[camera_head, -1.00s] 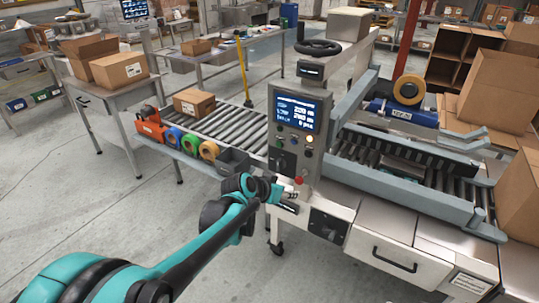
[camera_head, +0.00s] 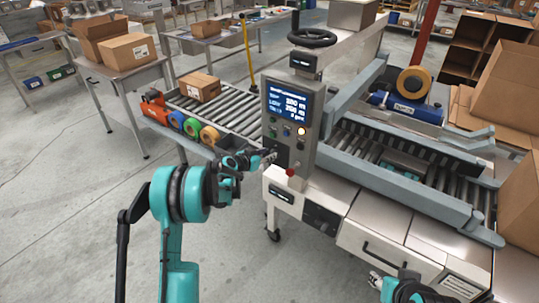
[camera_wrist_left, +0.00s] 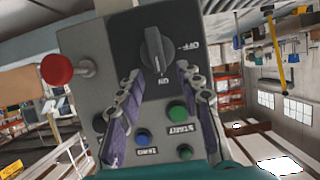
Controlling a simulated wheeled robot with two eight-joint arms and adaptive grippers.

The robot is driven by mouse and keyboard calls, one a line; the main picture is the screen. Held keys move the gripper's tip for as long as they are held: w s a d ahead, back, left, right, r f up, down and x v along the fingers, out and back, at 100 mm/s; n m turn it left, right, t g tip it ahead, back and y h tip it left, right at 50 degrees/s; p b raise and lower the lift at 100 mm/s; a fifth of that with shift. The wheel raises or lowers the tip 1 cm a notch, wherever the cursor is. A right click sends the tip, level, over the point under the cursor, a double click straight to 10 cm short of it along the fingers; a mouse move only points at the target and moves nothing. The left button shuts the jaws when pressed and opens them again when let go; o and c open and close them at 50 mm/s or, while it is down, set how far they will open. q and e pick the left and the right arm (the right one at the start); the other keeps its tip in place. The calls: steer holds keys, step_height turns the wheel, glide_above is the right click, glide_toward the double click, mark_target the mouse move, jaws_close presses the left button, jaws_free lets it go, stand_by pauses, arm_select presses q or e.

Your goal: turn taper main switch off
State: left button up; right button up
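The taper's control panel (camera_head: 290,108) stands on the machine, with a lit screen and several buttons. The main switch, a black rotary knob (camera_wrist_left: 156,50), shows in the left wrist view on a black plate marked ON and OFF. The image there is upside down; the knob lies roughly in line with the ON mark. My left gripper (camera_wrist_left: 163,95) is open, its fingers spread either side of the knob's lower end; contact is not clear. In the head view this gripper (camera_head: 270,157) hides the knob. My right gripper (camera_head: 380,283) is low at the right, its fingers unclear.
A red mushroom button (camera_wrist_left: 57,69) sits beside the knob plate; green START (camera_wrist_left: 177,112) and blue (camera_wrist_left: 143,137) buttons lie below it in the wrist view. A roller conveyor (camera_head: 235,104) carries a carton (camera_head: 199,87). Tape rolls (camera_head: 192,127) line its near side.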

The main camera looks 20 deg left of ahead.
arm_select(q)
steer(key=shift+x, duration=1.25)
jaws_close()
